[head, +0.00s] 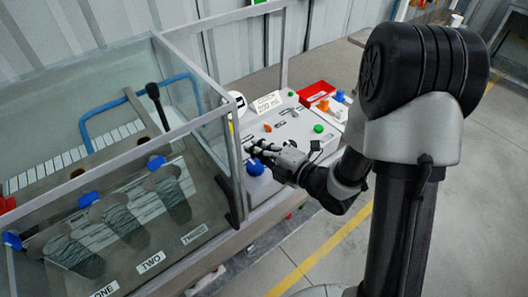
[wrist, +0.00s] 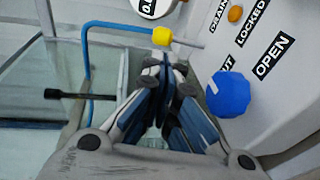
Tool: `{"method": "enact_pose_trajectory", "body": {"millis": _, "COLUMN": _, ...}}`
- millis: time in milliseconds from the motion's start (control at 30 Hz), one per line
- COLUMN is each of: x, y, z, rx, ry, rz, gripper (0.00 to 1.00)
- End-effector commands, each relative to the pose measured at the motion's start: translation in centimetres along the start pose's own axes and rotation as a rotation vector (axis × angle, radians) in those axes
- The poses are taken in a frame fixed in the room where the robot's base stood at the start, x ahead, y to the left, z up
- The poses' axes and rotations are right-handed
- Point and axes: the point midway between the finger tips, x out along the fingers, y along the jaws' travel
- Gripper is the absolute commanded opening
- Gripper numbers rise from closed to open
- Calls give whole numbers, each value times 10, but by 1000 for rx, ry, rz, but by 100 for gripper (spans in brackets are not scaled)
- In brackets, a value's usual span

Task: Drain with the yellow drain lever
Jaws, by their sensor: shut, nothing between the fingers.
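The yellow drain lever (wrist: 162,37) shows in the wrist view as a yellow hub with a short grey rod pointing right, next to a blue pipe. In the head view only a sliver of yellow (head: 231,127) shows behind the tank's frame post. My gripper (wrist: 170,72) is shut and empty, its fingertips just below the yellow hub in the wrist picture. I cannot tell whether they touch it. In the head view my gripper (head: 252,148) is at the left end of the white panel, close to the tank's corner.
A blue knob (wrist: 228,94) is right of my fingers, by the labels OPEN and LOCKED. The glass-walled tank (head: 165,35) with several blue-handled pumps is on the left. The white panel (head: 290,135) carries orange and green knobs. A red bin (head: 316,91) is behind it.

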Motion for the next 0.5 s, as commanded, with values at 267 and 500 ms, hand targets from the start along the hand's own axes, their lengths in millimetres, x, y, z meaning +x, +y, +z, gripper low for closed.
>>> {"method": "enact_pose_trajectory", "body": {"millis": 267, "x": 58, "y": -2, "z": -1, "rx": -1, "ry": 4, "rz": 1, "gripper": 0}}
{"method": "enact_pose_trajectory", "body": {"millis": 500, "x": 84, "y": -1, "z": 0, "rx": 1, "ry": 1, "rz": -1, "gripper": 0}}
